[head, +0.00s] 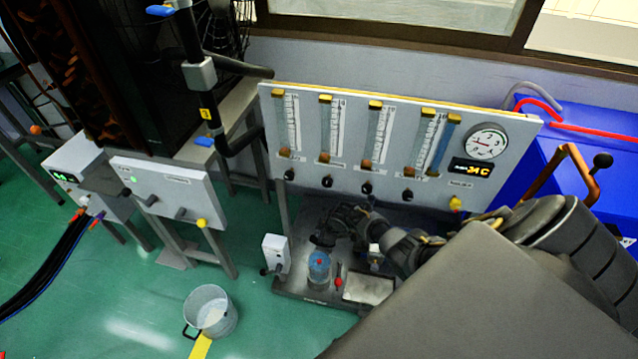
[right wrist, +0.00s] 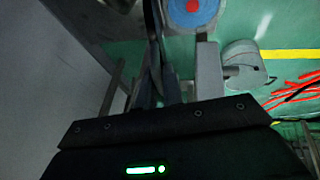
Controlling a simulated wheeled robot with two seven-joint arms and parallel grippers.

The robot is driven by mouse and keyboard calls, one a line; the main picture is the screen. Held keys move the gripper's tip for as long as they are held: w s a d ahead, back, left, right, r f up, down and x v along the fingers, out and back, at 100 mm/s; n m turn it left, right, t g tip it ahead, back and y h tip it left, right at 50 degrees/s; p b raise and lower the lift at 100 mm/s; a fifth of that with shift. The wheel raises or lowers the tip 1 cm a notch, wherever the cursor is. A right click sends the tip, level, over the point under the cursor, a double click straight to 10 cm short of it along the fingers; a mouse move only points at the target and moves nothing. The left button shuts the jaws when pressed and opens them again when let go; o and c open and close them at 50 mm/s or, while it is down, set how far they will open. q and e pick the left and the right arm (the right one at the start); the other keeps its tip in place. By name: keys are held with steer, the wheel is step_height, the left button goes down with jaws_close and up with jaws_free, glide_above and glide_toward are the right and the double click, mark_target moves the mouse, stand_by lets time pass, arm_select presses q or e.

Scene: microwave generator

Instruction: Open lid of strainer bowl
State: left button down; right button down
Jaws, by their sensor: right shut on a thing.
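The strainer bowl (head: 318,274) is a clear bluish cylinder standing on the grey base plate of the flow-meter panel. Its round blue lid (head: 319,257) with a red centre lies over the bowl; it also shows at the top edge of the right wrist view (right wrist: 194,12). My right gripper (head: 328,234) is dark and just behind the bowl in the head view. In the right wrist view its narrow fingers (right wrist: 158,60) are close together at the lid's left side. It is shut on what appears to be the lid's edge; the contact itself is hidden. My left gripper is out of view.
A panel (head: 350,150) with several flow tubes and a gauge rises behind the bowl. A small white box (head: 276,250) stands left of it, and a pale tray (head: 368,289) lies right. A metal bucket (head: 211,309) stands on the green floor. A blue tank (head: 580,160) is at right.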

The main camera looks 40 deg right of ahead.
steer(key=shift+w+a+r, duration=0.15)
steer(key=shift+w+r, duration=0.05)
steer(key=shift+w, duration=0.2)
steer(key=c, duration=1.5)
jaws_free()
steer(key=shift+f, duration=0.1)
steer(key=shift+c, duration=0.2)
steer(key=shift+s, duration=0.15)
steer(key=shift+d, duration=0.2)
